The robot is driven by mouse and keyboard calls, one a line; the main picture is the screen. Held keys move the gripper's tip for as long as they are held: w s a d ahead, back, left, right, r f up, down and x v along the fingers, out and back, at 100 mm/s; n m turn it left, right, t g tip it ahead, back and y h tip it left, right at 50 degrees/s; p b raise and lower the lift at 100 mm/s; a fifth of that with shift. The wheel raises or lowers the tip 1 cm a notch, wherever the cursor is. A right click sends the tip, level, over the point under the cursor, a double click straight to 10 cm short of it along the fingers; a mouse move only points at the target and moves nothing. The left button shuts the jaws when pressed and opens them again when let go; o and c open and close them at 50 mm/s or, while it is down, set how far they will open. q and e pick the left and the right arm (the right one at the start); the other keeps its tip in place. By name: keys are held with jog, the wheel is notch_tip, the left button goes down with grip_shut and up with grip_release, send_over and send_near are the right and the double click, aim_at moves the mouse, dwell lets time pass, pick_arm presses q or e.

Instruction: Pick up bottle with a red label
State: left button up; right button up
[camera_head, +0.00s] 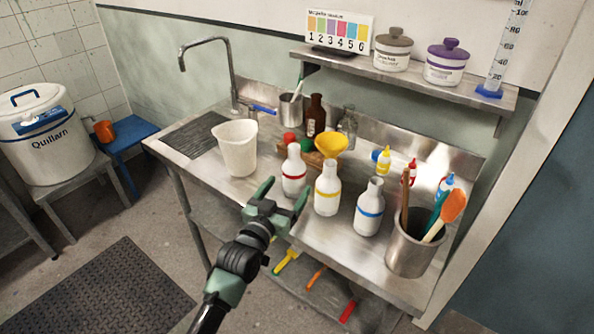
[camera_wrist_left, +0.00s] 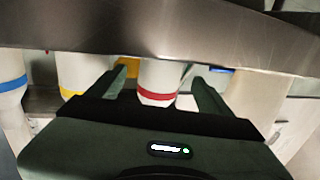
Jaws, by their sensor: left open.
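The bottle with a red label (camera_head: 293,176) is white with a red band and stands upright near the front edge of the steel counter. My left gripper (camera_head: 286,192) is open in front of it, low by the counter's front edge. In the left wrist view, which appears upside down, the red-banded bottle (camera_wrist_left: 159,82) shows between the two spread fingers of my left gripper (camera_wrist_left: 157,86). I cannot tell whether the fingers reach around it. My right gripper is not in view.
A blue-banded bottle (camera_head: 369,210) and a steel pot with utensils (camera_head: 408,252) stand farther right. A white beaker (camera_head: 237,150) is left. The counter edge (camera_wrist_left: 160,45) crosses the wrist view.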

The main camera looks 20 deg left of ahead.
aim_at(295, 176)
pick_arm(q)
jog(key=shift+w+r, duration=0.2)
jog(key=shift+w, duration=0.55)
jog(key=w, duration=0.2)
jog(key=w+p, duration=0.1)
jog(key=shift+w+d+f, duration=0.25)
jog(key=shift+f, duration=0.05)
jog(key=shift+w, duration=0.25)
jog(key=c, duration=1.6)
jog(key=shift+c, duration=0.7)
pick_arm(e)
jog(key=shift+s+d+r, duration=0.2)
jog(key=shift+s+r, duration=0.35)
pick_arm(q)
jog(key=shift+r, duration=0.15)
